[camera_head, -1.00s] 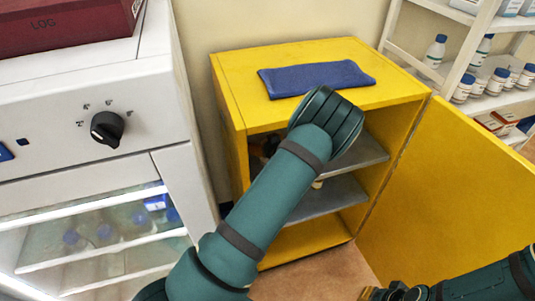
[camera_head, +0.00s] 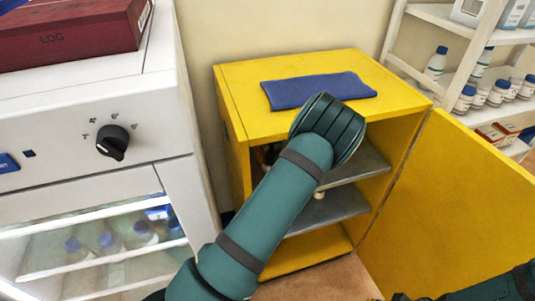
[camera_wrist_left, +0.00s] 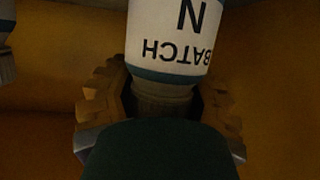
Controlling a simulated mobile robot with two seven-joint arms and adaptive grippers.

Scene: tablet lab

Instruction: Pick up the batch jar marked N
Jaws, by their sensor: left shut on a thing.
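The batch jar (camera_wrist_left: 169,37) shows in the left wrist view, white with a blue band, printed BATCH and N, upside down in the picture. My left gripper (camera_wrist_left: 160,100) is shut on its narrow brown end, with a ridged finger on each side. In the head view my left arm reaches into the open yellow cabinet (camera_head: 236,97), and its forearm hides the jar and most of the gripper. My right arm shows at the bottom right; only a sliver of its gripper (camera_head: 400,297) is at the frame edge, with its fingers not visible.
A grey shelf (camera_head: 325,212) crosses the cabinet, whose door (camera_head: 465,205) stands open to the right. A folded blue cloth (camera_head: 318,91) lies on top. Another container (camera_wrist_left: 6,45) is at the wrist view's left edge. A white fridge (camera_head: 75,180) stands left, shelves with bottles right.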

